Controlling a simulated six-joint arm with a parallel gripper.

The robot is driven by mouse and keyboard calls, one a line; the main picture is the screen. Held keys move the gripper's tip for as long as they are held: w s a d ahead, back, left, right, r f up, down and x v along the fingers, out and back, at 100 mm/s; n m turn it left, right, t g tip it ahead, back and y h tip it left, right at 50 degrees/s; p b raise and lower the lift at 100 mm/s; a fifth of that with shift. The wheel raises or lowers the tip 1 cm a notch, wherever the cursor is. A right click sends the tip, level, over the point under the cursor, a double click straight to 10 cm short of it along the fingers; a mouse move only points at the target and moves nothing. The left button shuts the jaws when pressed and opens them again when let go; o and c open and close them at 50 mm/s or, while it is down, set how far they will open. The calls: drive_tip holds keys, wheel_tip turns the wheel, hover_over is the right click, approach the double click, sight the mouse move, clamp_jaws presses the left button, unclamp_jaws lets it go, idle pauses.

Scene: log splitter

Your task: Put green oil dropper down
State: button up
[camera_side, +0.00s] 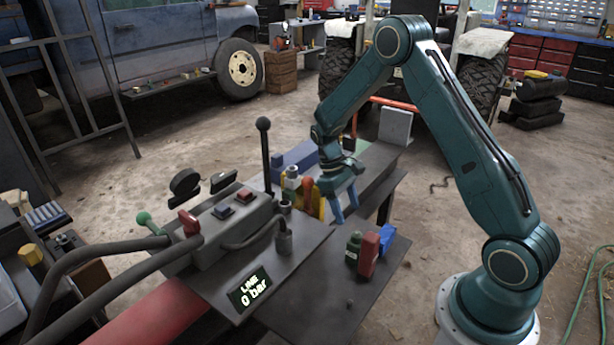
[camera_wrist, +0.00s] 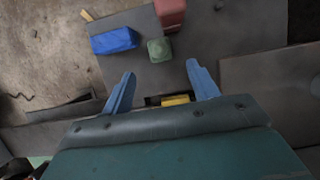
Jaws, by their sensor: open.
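The green oil dropper (camera_side: 353,246) stands upright on the dark side table, close to the left of a red block-like item (camera_side: 368,255). In the wrist view the dropper (camera_wrist: 159,49) shows from above as a green square with a round top. My gripper (camera_side: 346,208) is open, with its blue fingers pointing down above and behind the dropper. In the wrist view the fingertips of my gripper (camera_wrist: 160,70) are spread wide with nothing between them, and the dropper lies just beyond them. Its exact height above the table is hard to tell.
A blue item (camera_side: 386,238) sits beside the red one. The lever console (camera_side: 235,225) and the display reading 0 bar (camera_side: 249,288) are to the left. Yellow and red items (camera_side: 307,195) stand close left of my gripper. The table's front part (camera_side: 320,320) is mostly clear.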

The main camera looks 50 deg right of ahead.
drive_tip(key=s+a+r+t, duration=0.2)
drive_tip(key=a+r, duration=0.2)
drive_tip(key=r, duration=0.5)
drive_tip(key=s+a+r+t, duration=0.3)
drive_tip(key=a+r, duration=0.1)
drive_tip(key=r, duration=0.6)
drive_tip(key=s+a+r+t, duration=0.2)
drive_tip(key=s+a+r, duration=0.1)
drive_tip(key=s, duration=0.4)
drive_tip(key=s+a+r+t, duration=0.3)
drive_tip(key=s+r, duration=0.1)
drive_tip(key=s, duration=0.3)
drive_tip(key=shift+s+a, duration=0.2)
drive_tip(key=shift+a, duration=0.2)
